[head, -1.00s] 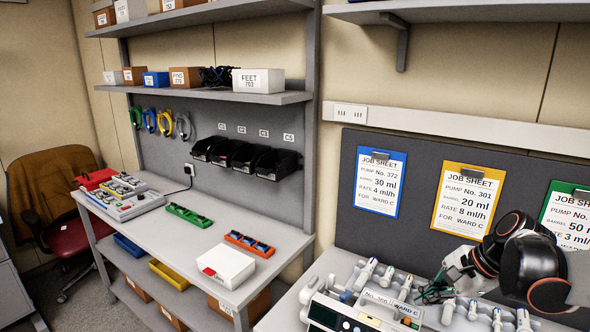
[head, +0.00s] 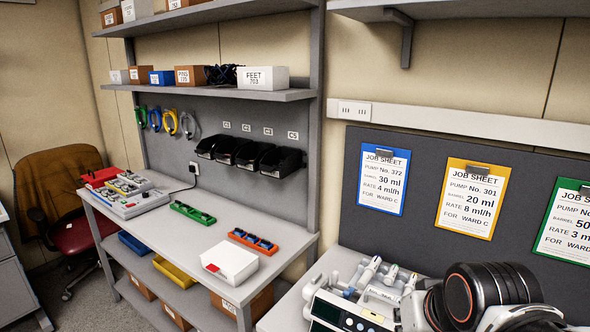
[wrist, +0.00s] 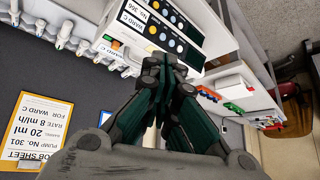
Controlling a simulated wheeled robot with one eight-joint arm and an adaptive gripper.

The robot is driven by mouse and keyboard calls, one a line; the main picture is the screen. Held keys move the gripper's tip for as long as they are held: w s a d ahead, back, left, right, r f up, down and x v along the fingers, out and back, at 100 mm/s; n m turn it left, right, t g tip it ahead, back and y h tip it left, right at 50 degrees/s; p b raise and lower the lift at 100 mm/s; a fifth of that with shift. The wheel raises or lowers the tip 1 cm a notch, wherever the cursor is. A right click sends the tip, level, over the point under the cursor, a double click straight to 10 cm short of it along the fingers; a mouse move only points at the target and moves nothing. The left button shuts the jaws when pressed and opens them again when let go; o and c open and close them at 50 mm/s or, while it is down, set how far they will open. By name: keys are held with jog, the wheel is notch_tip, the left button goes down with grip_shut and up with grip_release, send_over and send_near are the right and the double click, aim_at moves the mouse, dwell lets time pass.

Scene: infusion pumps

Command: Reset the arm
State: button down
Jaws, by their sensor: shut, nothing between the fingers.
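My gripper (wrist: 160,68) is in the middle of the wrist view, its dark green fingers together at the tips with nothing between them. In the head view the gripper is hidden; my dark arm joints with orange rings fill the lower right. An infusion pump (head: 345,312) stands on the near bench, partly hidden by my arm. In the wrist view the pump (wrist: 150,30) appears upside down behind the fingertips; whether they touch it I cannot tell.
Syringes (head: 370,270) stand behind the pump. Job sheets (head: 384,180) hang on the grey board. To the left, a bench (head: 180,235) holds a white box (head: 229,262), a green tray (head: 192,213) and an orange tray (head: 253,242). Black bins (head: 250,157) hang above it.

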jog(key=s+d+f, duration=0.1)
jog(key=s+f, duration=0.1)
jog(key=s, duration=0.3)
jog(key=shift+s+d+f+n+h+b, duration=0.3)
jog(key=shift+s+d+f+b, duration=0.05)
jog(key=shift+s+f+b, duration=0.05)
dwell(0.4)
